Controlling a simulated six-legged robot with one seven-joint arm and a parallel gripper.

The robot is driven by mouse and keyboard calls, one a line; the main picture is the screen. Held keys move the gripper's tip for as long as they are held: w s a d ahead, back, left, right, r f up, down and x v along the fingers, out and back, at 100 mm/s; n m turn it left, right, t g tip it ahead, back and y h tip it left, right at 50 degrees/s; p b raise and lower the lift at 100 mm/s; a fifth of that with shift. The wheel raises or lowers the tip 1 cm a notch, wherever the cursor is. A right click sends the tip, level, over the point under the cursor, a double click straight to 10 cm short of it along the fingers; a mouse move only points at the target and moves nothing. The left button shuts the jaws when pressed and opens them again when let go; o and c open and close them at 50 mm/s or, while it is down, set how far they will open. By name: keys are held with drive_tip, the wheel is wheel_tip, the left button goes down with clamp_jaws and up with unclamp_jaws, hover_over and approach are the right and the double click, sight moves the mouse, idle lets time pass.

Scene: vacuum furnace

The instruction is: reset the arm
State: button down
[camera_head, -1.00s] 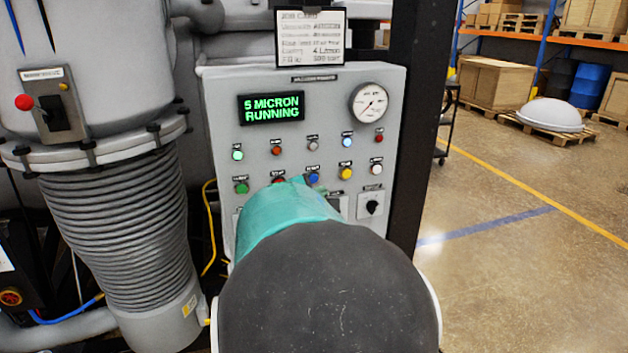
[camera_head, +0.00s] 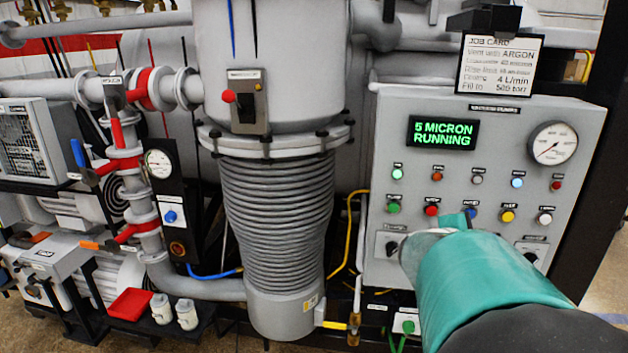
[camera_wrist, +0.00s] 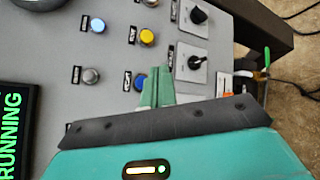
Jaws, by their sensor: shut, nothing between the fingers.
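My arm reaches from the lower right of the head view toward the grey control panel (camera_head: 390,130). My gripper (camera_wrist: 156,82) shows in the wrist view as two green fingers held together, empty, over the panel's face. In the head view most of the gripper is hidden behind my own wrist; a small teal part (camera_head: 458,220) shows near the lower row of buttons. I cannot tell whether the fingertips touch the panel. The green display (camera_head: 443,133) reads "5 MICRON RUNNING". A yellow button (camera_wrist: 147,36) and a black rotary switch (camera_wrist: 196,62) lie close to the fingers in the wrist view.
A round gauge (camera_head: 552,143) and a job card (camera_head: 499,66) are at the panel's top right. A ribbed grey column (camera_head: 275,215) stands left of the panel. Red-handled pipework (camera_head: 122,165), a red tray (camera_head: 130,304) and two white containers (camera_head: 174,310) are farther left.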

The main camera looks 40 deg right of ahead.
drive_tip(key=w+a+f+m+t+y, duration=0.1)
drive_tip(key=a+y, duration=0.4)
drive_tip(key=a, duration=1)
drive_tip(key=w+a+f+m+t+y, duration=0.2)
drive_tip(key=a+y, duration=0.3)
drive_tip(key=a, duration=1.1)
drive_tip(key=w+a+f+m+t+y, duration=0.1)
drive_tip(key=a+y, duration=0.4)
drive_tip(key=a, duration=1.1)
drive_tip(key=f+m+t, duration=0.1)
drive_tip(key=f+m, duration=0.1)
drive_tip(key=shift+w+m, duration=0.25)
drive_tip(key=shift+m, duration=0.05)
drive_tip(key=shift+d, duration=0.25)
